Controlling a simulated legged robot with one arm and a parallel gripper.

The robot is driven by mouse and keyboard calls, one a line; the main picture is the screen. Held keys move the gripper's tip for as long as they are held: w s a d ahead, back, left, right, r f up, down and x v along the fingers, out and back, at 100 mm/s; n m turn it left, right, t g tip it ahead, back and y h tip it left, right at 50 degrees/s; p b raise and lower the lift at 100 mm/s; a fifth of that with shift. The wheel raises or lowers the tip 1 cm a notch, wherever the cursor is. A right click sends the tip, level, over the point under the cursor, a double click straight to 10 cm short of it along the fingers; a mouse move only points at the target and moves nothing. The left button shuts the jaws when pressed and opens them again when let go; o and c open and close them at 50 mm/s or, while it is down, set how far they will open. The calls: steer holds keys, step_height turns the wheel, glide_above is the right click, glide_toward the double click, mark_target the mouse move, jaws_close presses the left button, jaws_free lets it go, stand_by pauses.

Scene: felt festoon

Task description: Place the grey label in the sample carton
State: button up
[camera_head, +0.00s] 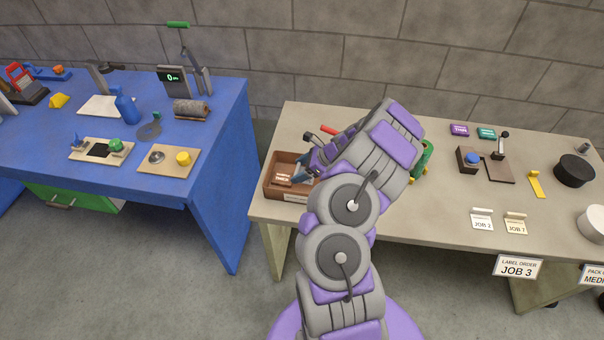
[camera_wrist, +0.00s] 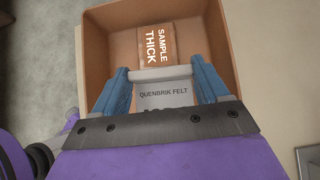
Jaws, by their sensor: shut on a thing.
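The sample carton (camera_head: 273,191) is an open brown box at the left end of the grey table. It also shows from above in the wrist view (camera_wrist: 96,45). A brown piece marked SAMPLE THICK (camera_wrist: 155,45) lies inside it. My gripper (camera_wrist: 165,76) has its blue fingers shut on the grey label (camera_wrist: 163,98), a pale card with a light grey bar on top and the words QUENBRIK FELT. The label is over the carton's opening; its height above the floor is unclear. Its lower part is hidden by my gripper. In the head view my gripper (camera_head: 303,174) is over the carton's right side.
Two other labels, JOB 2 (camera_head: 481,219) and JOB 7 (camera_head: 515,224), lie near the table's front edge. A press with a blue knob (camera_head: 472,159) and a black round tin (camera_head: 574,170) stand farther right. A green tool (camera_head: 424,160) stands just beyond my arm.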

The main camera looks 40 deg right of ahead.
steer(key=r, duration=0.3)
steer(key=a+r+p, duration=0.1)
steer(key=r, duration=0.1)
steer(key=shift+r, duration=0.1)
steer(key=shift+d+r, duration=0.2)
steer(key=shift+r, duration=0.15)
steer(key=f, duration=0.3)
steer(key=shift+s+d+f+b, duration=0.1)
steer(key=shift+d+f+b, duration=0.05)
steer(key=shift+d+b, duration=0.15)
steer(key=f, duration=0.1)
steer(key=f+b, duration=0.1)
steer(key=f, duration=0.1)
steer(key=shift+s+a+f+n, duration=0.1)
steer(key=shift+a+f+n, duration=0.1)
steer(key=shift+a+n, duration=0.15)
steer(key=shift+d+f+b, duration=0.15)
steer(key=shift+f+b, duration=0.15)
steer(key=shift+f, duration=0.25)
steer(key=shift+d+f+b, duration=0.15)
steer(key=shift+f+b, duration=0.15)
steer(key=shift+f, duration=0.2)
steer(key=shift+a, duration=0.15)
steer(key=shift+f, duration=0.55)
